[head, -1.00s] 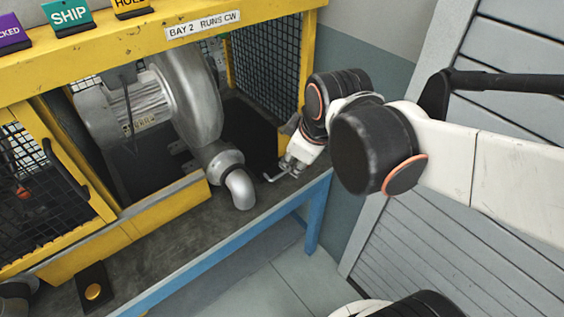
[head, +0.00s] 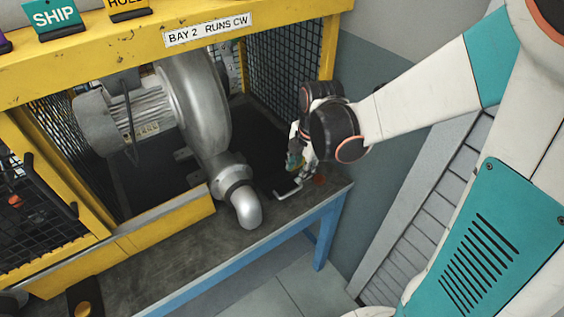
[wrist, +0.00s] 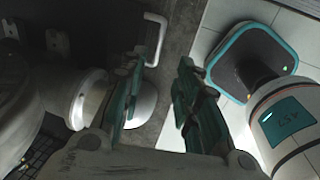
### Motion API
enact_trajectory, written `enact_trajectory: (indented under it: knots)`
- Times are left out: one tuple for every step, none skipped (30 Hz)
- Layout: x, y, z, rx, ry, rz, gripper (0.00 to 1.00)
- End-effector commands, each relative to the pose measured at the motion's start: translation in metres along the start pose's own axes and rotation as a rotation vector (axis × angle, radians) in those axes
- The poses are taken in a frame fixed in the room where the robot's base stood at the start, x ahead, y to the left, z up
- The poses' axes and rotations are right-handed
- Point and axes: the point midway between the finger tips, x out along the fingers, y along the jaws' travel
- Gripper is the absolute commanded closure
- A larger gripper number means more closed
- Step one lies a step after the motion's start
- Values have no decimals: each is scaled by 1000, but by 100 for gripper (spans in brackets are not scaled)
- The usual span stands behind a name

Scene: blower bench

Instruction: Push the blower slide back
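The blower (head: 205,115) is a grey metal fan housing with a ribbed motor (head: 140,108), inside a yellow bay. Its outlet elbow (head: 246,203) points out over the bench front. A pale bent handle (head: 288,190) sticks out right of the elbow; it also shows at the top of the wrist view (wrist: 155,38). I cannot tell how the handle joins the slide. My gripper (head: 297,168) is low at the bay's right side, close to the handle. In the wrist view my gripper (wrist: 160,95) has its teal fingers apart and nothing between them. The slide's rails are not clearly visible.
A yellow frame with a sign (head: 207,30) and a mesh side panel (head: 272,75) encloses the bay. A mesh door (head: 35,205) stands at left. The bench (head: 175,262) has bare surface in front. Grey floor lies beyond its blue edge.

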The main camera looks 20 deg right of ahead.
Motion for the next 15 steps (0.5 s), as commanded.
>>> enact_trajectory:
  knots:
    - [13,0,0,0,0,0,70]
    - [19,0,0,0,0,0,70]
    - [27,0,0,0,0,1,70]
    - [34,0,0,1,0,1,70]
    - [40,0,0,1,0,1,70]
    - [48,0,0,1,0,1,70]
    - [54,0,0,1,-1,1,70]
    - [60,0,0,1,-1,1,70]
    - [67,0,0,1,-1,1,70]
    - [73,0,0,1,-1,1,70]
    - [78,0,0,1,-1,1,70]
    - [85,0,0,1,-1,1,70]
    - [90,0,0,2,-1,1,70]
    - [94,0,0,2,-1,1,70]
    - [99,0,0,2,-1,1,70]
